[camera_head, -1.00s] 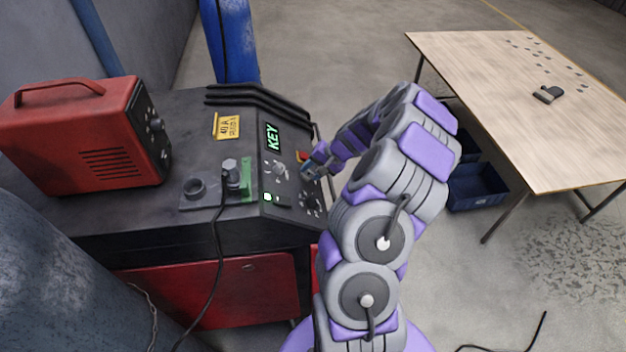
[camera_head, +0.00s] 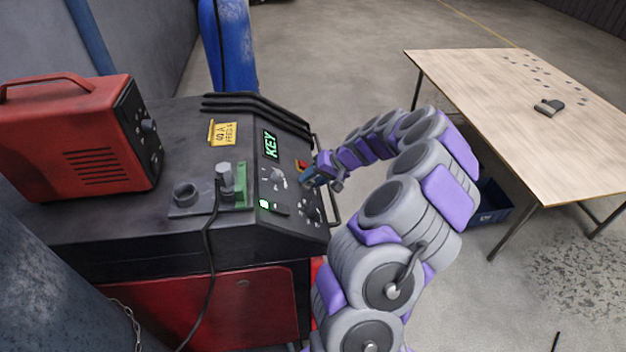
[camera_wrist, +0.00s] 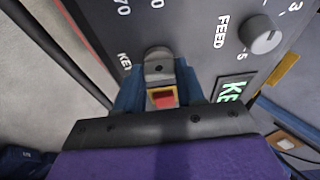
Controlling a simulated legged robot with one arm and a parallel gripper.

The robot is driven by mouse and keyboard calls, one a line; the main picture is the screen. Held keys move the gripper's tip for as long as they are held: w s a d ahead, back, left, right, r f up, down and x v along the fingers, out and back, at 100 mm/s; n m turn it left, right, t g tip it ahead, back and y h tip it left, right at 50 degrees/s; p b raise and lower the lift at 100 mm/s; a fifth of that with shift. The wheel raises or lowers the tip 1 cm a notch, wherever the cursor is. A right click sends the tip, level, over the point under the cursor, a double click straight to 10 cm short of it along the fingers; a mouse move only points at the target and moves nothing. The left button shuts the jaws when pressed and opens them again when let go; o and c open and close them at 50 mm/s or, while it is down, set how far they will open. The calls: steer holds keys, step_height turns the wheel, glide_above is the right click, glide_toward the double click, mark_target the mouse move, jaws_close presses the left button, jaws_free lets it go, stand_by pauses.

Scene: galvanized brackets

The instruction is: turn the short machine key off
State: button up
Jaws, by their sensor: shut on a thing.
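The short machine key is a grey, rounded metal tab (camera_wrist: 158,66) on the dark sloped control panel (camera_wrist: 185,20), by a partly covered label starting "KE". My gripper (camera_wrist: 160,84) has its blue fingers on both sides of the key and is shut on it. In the head view my gripper (camera_head: 309,179) is at the right side of the panel, and the key is hidden there. A red button in a yellow frame (camera_wrist: 163,98) shows between the fingers, just behind the key.
A green "KEY" display (camera_head: 270,145) and a grey knob (camera_head: 278,178) are left of my gripper. A feed knob (camera_wrist: 260,36) shows in the wrist view. A red welder-like box (camera_head: 75,140) stands on the machine; a wooden table (camera_head: 520,120) stands at right.

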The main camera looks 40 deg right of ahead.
steer(key=shift+f, duration=0.15)
steer(key=o, duration=1)
steer(key=shift+d, duration=0.1)
steer(key=shift+o, duration=0.2)
steer(key=shift+s+r, duration=0.1)
steer(key=shift+r, duration=0.1)
steer(key=p+v, duration=0.3)
steer(key=v, duration=1.4)
steer(key=shift+d, duration=0.1)
